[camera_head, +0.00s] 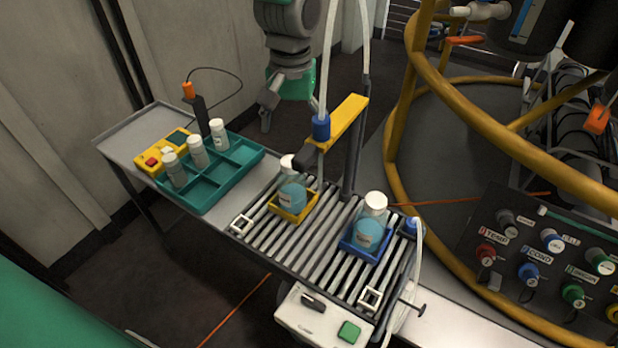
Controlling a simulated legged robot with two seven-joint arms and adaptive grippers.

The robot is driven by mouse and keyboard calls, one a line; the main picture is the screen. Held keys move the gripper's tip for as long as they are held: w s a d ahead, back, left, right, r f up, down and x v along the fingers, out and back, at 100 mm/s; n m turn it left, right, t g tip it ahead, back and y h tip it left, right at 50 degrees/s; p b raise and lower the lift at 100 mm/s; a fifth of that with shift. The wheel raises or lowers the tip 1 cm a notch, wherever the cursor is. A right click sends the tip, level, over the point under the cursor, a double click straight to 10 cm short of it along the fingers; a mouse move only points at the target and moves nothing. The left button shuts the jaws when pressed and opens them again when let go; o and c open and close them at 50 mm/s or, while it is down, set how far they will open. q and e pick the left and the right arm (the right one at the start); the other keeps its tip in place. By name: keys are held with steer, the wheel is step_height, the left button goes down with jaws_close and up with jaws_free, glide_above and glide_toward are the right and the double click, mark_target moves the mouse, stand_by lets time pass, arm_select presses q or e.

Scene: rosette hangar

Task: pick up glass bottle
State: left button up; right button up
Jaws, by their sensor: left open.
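Two clear bottles with white caps and blue liquid stand upright on the roller conveyor (322,252). One glass bottle (291,196) sits in a yellow holder (293,216), its cap partly hidden by a dark nozzle part. The other glass bottle (368,234) sits in a blue holder (363,251) farther right. My left gripper (289,113) is open and empty, above and behind the yellow holder, apart from both bottles. One finger hangs at its left; the other is partly hidden. My right gripper is not in view.
A teal tray (207,191) holds several smaller white-capped vials (197,152) and has empty compartments. A yellow post arm (345,122) with a hose and blue fitting (321,127) stands between my gripper and the conveyor. A yellow tubular frame (397,190) and knob panel (540,255) lie right.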

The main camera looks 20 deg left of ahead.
mark_target(292, 181)
arm_select(q)
steer(key=f, duration=0.2)
steer(key=f+b, duration=0.1)
steer(key=f, duration=0.2)
steer(key=a+f+b, duration=0.1)
steer(key=f, duration=0.2)
steer(key=shift+s+a, duration=0.1)
steer(key=shift+s, duration=0.05)
steer(key=shift+s+d+f, duration=0.2)
steer(key=shift+d+f, duration=0.2)
steer(key=shift+f, duration=0.15)
steer(key=f+b, duration=0.1)
steer(key=f, duration=0.1)
steer(key=s+f+b, duration=0.1)
steer(key=shift+d+f, duration=0.2)
steer(key=shift+f, duration=0.15)
steer(key=shift+a+f, duration=0.1)
steer(key=shift+f, duration=0.3)
steer(key=shift+w+a, duration=0.1)
steer(key=shift+a, duration=0.1)
